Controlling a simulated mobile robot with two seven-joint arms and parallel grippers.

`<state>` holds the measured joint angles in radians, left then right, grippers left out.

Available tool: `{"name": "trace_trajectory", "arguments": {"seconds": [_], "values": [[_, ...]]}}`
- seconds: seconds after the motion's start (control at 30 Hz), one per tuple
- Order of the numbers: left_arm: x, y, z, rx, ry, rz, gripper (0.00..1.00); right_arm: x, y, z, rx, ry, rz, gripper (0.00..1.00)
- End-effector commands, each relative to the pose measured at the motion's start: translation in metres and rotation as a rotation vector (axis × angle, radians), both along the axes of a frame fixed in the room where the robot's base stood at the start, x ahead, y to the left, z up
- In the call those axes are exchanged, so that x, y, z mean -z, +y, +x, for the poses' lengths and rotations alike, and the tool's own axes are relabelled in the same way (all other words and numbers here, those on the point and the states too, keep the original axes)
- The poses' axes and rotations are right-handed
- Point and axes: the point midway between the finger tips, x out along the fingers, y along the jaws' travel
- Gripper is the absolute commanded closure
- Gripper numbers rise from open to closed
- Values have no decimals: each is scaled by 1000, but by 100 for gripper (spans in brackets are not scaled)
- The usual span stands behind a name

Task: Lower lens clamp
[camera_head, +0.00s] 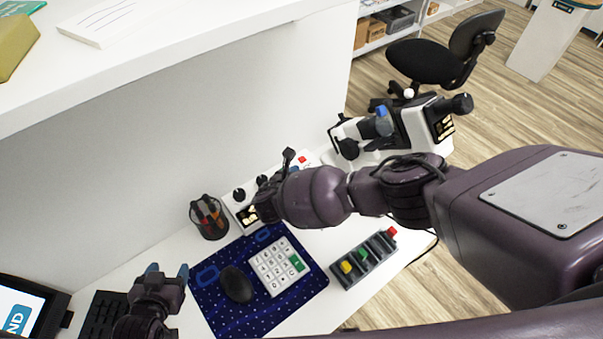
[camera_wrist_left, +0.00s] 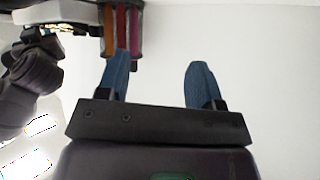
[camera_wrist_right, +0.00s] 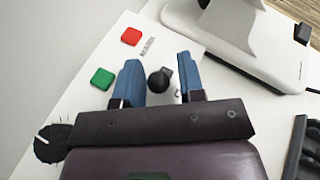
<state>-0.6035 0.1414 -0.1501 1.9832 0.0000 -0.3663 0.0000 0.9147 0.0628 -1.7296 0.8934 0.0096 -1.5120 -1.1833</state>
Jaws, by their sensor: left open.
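A white control box (camera_head: 231,208) stands at the wall with dark knobs on it, partly hidden by my right arm. In the right wrist view my right gripper (camera_wrist_right: 159,62) is open over this box, its blue fingers either side of a small black ball knob (camera_wrist_right: 158,82). A gap shows on each side of the ball. In the head view its fingers are hidden. I cannot tell which part is the lens clamp. A white and black instrument (camera_head: 400,125) stands to the right. My left gripper (camera_head: 168,270) is open and empty left of the blue mat.
A pen cup (camera_head: 208,218) stands by the box. The blue mat (camera_head: 215,310) bears a mouse (camera_head: 236,284) and a keypad (camera_head: 280,267). A dark button tray (camera_head: 365,262) lies to the right. The box has a red button (camera_wrist_right: 131,36) and a green button (camera_wrist_right: 102,79).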

Motion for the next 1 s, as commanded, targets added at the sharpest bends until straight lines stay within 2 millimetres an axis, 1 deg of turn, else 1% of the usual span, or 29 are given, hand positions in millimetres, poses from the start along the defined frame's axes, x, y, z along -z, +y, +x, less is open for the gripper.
{"name": "trace_trajectory", "arguments": {"seconds": [0.07,0.2,0.3,0.47,0.67,0.87,1.0], "values": [[0,0,0,0,0,0,40,0,0,0,0,0,0,66],[0,0,0,1,-1,1,40,0,0,0,0,0,0,87],[0,0,0,1,-1,1,40,0,0,0,-1,0,0,100],[-2,0,0,1,-1,1,40,0,0,0,0,4,5,100],[-11,0,0,1,-1,1,40,-3,-2,0,0,39,55,100],[-21,1,-6,-2,13,1,40,-6,-8,3,3,111,161,100],[-18,2,-12,-5,33,1,40,-6,-12,6,3,169,253,100]]}}
